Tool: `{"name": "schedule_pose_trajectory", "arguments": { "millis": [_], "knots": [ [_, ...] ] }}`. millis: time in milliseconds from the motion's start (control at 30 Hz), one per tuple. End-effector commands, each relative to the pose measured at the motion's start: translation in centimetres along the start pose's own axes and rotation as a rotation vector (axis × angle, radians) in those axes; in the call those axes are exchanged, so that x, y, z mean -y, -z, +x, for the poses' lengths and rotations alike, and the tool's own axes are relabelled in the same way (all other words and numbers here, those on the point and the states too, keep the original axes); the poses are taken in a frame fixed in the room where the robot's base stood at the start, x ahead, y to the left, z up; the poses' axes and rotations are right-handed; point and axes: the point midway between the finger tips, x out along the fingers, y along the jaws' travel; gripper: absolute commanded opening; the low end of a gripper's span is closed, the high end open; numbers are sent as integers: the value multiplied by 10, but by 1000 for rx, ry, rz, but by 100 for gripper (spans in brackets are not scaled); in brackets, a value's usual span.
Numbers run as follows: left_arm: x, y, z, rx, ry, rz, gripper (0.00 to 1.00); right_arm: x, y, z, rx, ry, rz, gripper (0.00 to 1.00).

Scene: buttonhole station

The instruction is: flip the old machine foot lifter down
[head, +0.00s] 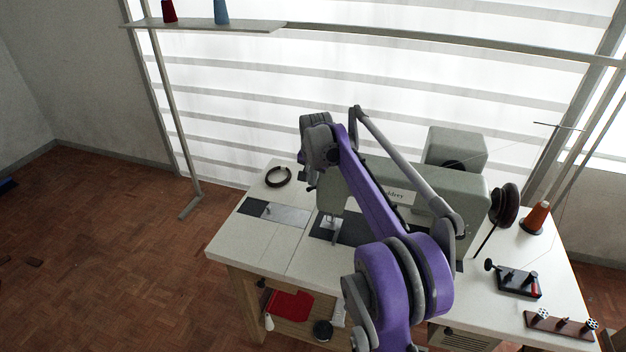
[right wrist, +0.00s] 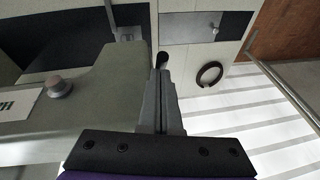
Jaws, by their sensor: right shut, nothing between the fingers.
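The old grey-green sewing machine (head: 470,188) stands on the white table (head: 232,238). Its needle and presser foot area (head: 329,226) shows below the machine's head, over a dark plate. In the right wrist view the machine's arm (right wrist: 100,85) fills the left, with the foot area (right wrist: 127,34) beyond it. My right gripper (right wrist: 163,74) is shut and empty, beside the end of the machine's head. A small dark rounded knob (right wrist: 162,58), perhaps the lifter's end, shows right at its fingertips; I cannot tell whether they touch. My left gripper is out of view.
A dark ring (head: 278,177) lies on the table's back left, and a metal plate (head: 284,214) is set into the top. An orange thread cone (head: 536,218), a bobbin winder (head: 517,281) and a bobbin rack (head: 560,325) stand at the right. The table's left front is clear.

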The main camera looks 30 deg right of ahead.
Motion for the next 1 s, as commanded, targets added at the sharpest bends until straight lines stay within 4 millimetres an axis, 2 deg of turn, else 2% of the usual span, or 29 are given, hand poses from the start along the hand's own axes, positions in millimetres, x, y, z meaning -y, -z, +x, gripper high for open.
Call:
{"name": "schedule_pose_trajectory", "arguments": {
  "millis": [267, 500, 767, 1000],
  "knots": [
    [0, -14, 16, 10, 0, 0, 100, -3, -14, 7, -118, 16, -21, 0],
    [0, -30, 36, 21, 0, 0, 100, -6, -30, 18, -328, 48, -52, 0],
    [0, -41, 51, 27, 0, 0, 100, -9, -43, 32, -568, 83, -85, 0],
    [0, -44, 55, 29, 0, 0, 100, -12, -48, 42, -576, 82, -82, 0]
  ]
}}
